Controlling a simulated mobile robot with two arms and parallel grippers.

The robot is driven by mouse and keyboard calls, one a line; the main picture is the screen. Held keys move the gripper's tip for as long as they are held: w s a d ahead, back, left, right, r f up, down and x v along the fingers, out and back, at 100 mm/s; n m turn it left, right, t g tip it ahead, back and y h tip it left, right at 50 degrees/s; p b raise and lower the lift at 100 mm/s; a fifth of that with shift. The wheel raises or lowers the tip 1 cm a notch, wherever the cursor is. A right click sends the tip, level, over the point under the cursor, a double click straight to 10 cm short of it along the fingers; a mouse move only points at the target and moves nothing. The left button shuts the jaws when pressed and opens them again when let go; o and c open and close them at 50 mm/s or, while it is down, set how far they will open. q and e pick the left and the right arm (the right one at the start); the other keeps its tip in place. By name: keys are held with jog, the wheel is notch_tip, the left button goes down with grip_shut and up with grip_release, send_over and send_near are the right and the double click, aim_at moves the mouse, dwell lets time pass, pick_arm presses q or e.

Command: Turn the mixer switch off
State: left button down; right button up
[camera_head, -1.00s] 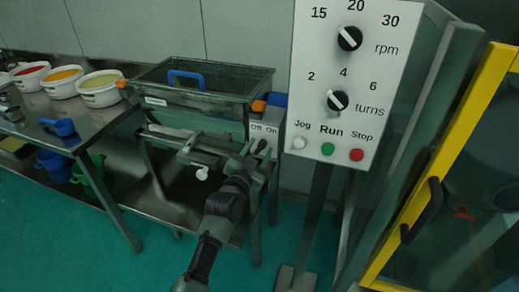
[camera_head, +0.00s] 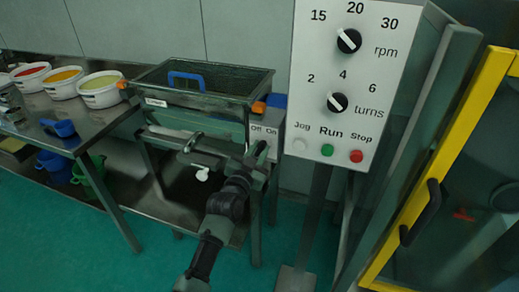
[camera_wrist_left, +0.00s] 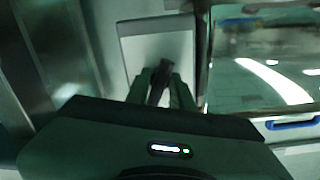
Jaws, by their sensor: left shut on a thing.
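The mixer switch panel (camera_head: 265,131), a small pale plate marked "Off" and "On", is on the near right side of the sieve frame. My left gripper (camera_head: 262,150) is right in front of it, just below the labels, and covers the switch lever in the head view. In the left wrist view the pale panel (camera_wrist_left: 158,45) is ahead, and the two fingers of my left gripper (camera_wrist_left: 162,88) are shut on a dark switch lever (camera_wrist_left: 158,84). Which label the lever points to is hidden. My right gripper is not in view.
A control board (camera_head: 345,80) with two knobs and Jog, Run and Stop buttons stands close to the right. Several tubs of powder stand on the left table. A yellow-framed door (camera_head: 440,170) is at the far right.

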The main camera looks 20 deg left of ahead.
pick_arm(q)
jog(key=n+p, duration=0.1)
jog(key=n, duration=0.4)
jog(key=shift+p, duration=0.35)
jog(key=n+p, duration=0.1)
jog(key=n, duration=0.4)
jog(key=shift+f+n, duration=0.1)
jog(key=shift+n, duration=0.3)
jog(key=c, duration=1.2)
grip_release()
jog(key=shift+s, duration=0.1)
jog(key=s, duration=0.7)
jog(key=shift+s+a, duration=0.15)
jog(key=shift+s, duration=0.2)
